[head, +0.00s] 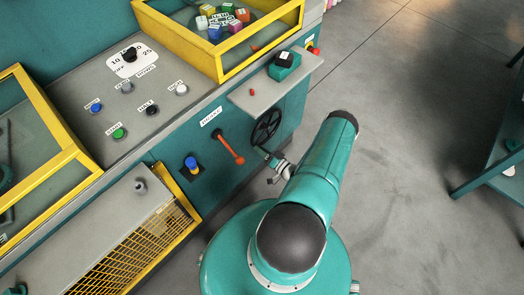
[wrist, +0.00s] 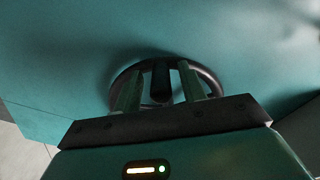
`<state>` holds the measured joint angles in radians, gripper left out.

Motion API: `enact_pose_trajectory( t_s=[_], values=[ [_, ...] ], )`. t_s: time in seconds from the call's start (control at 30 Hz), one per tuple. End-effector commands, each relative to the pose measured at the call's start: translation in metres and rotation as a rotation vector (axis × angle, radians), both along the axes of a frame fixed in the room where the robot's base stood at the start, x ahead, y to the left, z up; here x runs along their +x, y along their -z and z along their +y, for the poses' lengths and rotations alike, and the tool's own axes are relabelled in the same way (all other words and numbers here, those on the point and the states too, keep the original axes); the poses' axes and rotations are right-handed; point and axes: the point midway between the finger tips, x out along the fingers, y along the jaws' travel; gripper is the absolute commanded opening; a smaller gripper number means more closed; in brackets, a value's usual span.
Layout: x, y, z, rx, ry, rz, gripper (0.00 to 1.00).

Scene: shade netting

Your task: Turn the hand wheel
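The hand wheel (head: 266,127) is dark and spoked, mounted upright on the teal front panel of the machine. My gripper (head: 265,153) is at its lower edge in the head view. In the wrist view the dark rim of the hand wheel (wrist: 212,80) curves behind the two fingers. My gripper (wrist: 161,68) is open there, with a dark upright piece of the wheel, handle or spoke, between the fingers. Gaps show on both sides of this piece. Whether the fingertips touch the rim is unclear.
An orange lever (head: 231,147) and a blue knob (head: 191,163) are left of the wheel. A grey shelf (head: 262,95) with a green switch box (head: 284,65) juts out above it. A yellow-framed case (head: 225,62) stands behind. Grey floor (head: 410,130) is clear to the right.

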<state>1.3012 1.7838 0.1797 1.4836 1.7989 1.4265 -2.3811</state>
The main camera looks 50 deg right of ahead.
Motion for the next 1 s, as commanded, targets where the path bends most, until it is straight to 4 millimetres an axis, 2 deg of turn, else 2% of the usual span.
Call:
enact_pose_trajectory(
  t_s=[0.2,0.33,0.47,0.8,1.0],
  values=[
    [-0.002,0.0,0.001,0.001,-0.001,0.0,0.41],
    [-0.014,0.001,0.0,0.001,0.0,0.001,0.41],
    [-0.037,0.0,-0.001,0.0,0.001,0.002,0.41],
    [-0.111,0.0,-0.003,0.002,0.002,0.001,0.41],
    [-0.134,0.0,-0.004,0.001,0.001,-0.001,0.41]
  ],
)
